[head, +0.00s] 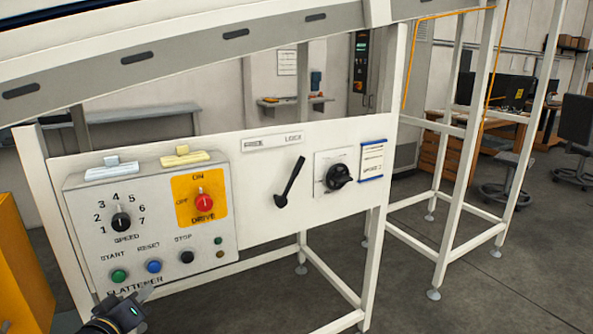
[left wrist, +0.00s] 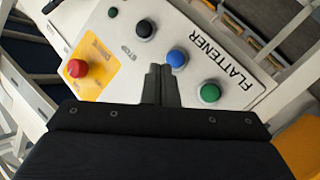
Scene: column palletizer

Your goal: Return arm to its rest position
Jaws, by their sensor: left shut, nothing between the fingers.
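My left gripper (head: 146,293) is at the bottom left of the head view, in front of the lower edge of the flattener control panel (head: 80,210). In the left wrist view its two dark fingers (left wrist: 161,70) are together with nothing between them. The fingertips appear near the blue reset button (left wrist: 177,58); I cannot tell whether they touch the panel. The green start button (head: 119,276) and black stop button (head: 187,257) show on either side of the blue one. My right gripper is in neither view.
The panel also has a speed knob (head: 121,222) and a red drive switch (head: 204,203). To the right are a black lever (head: 290,182) and a black rotary switch (head: 338,177). White frame posts (head: 380,180) stand around. A yellow surface (head: 20,265) is at the left edge.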

